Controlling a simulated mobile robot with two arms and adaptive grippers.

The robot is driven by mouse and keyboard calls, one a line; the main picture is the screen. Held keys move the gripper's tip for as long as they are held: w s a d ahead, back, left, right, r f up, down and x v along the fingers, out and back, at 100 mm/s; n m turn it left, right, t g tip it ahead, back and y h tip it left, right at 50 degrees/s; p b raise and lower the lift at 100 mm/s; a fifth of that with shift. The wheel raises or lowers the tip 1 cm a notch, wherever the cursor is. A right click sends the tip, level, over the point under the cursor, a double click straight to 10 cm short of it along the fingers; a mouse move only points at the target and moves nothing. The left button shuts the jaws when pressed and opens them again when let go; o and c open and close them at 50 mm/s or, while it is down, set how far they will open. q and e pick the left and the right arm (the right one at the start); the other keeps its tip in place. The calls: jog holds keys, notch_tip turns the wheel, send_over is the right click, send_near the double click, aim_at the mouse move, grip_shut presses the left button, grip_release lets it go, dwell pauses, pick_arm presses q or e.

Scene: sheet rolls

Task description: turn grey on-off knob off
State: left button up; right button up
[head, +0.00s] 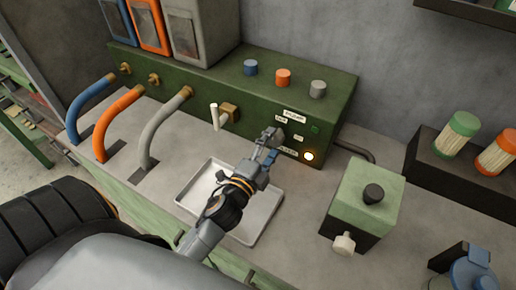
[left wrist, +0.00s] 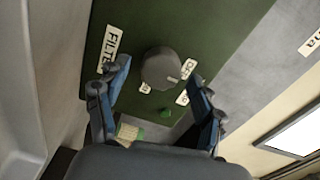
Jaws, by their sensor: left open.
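The grey on-off knob (left wrist: 161,68) is round and sits on the green panel face in the left wrist view. A light pointer mark on its rim points to the lower right, towards the small white labels there. My left gripper (head: 272,146) is at the front face of the green control box (head: 338,108). In the left wrist view its two blue-grey fingers are apart, one on each side of the knob; I cannot tell whether they touch it. In the head view the gripper largely hides the knob. A round lamp (head: 309,156) glows on the panel. My right gripper is not in view.
A white lever valve (head: 214,116) stands left of the gripper. A tray (head: 262,222) lies below my left arm. Blue, orange and grey caps (head: 317,88) sit on top of the control box.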

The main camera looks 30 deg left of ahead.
pick_arm(q)
jog(key=s, duration=0.9)
jog(key=shift+d, duration=0.25)
jog(key=shift+r, duration=0.1)
